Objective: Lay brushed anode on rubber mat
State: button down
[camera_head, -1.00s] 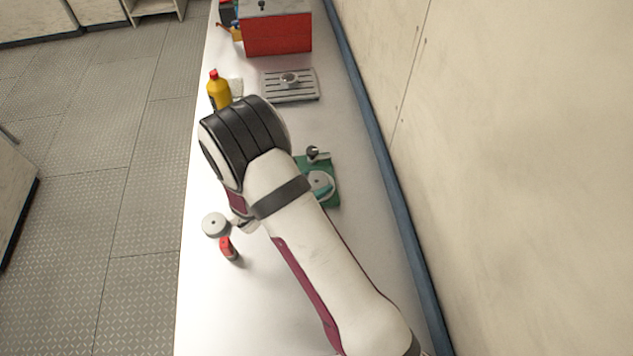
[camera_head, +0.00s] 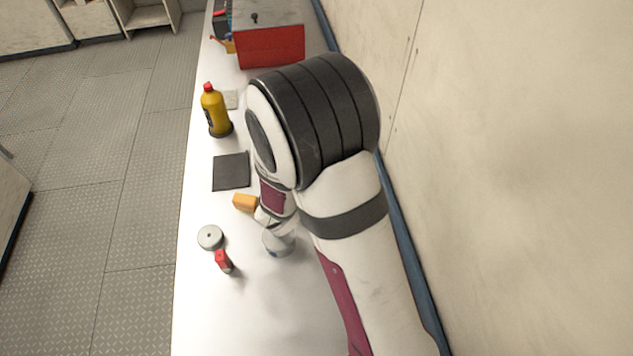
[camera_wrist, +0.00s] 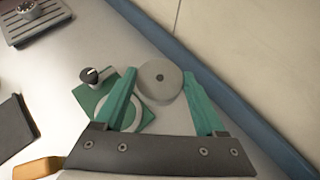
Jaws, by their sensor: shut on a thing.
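In the wrist view, my gripper (camera_wrist: 161,76) has its green fingers shut on a round grey disc with a centre hole, which looks like the anode (camera_wrist: 160,84). Its clearance above the counter cannot be judged. In the head view, my arm hides the fingers and this disc. The dark square rubber mat (camera_head: 231,171) lies flat and bare on the counter, left of my arm; its edge also shows at the left of the wrist view (camera_wrist: 15,125). A similar grey disc (camera_head: 210,237) lies on the counter at the left.
A green board (camera_wrist: 92,98) with a pale ring and a black knob is behind the fingers. An orange block (camera_head: 245,203), red-topped item (camera_head: 223,262), white round item (camera_head: 278,243) and yellow bottle (camera_head: 215,110) stand nearby. A wall bounds the right; a red box (camera_head: 270,45) stands far back.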

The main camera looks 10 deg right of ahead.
jog(key=s+d+r, duration=0.2)
jog(key=d+r, duration=0.1)
jog(key=d, duration=0.1)
jog(key=n+t+y, duration=0.3)
jog(key=n+y, duration=0.5)
jog(key=n, duration=0.1)
send_over(229, 174)
jog(key=f, duration=0.8)
jog(key=shift+s+d+f, duration=0.1)
jog(key=shift+d+f, duration=0.1)
jog(key=shift+f, duration=0.05)
notch_tip(229, 174, down, 4)
jog(key=shift+a, duration=0.15)
jog(key=shift+f, duration=0.1)
jog(key=shift+f, duration=0.1)
grip_release()
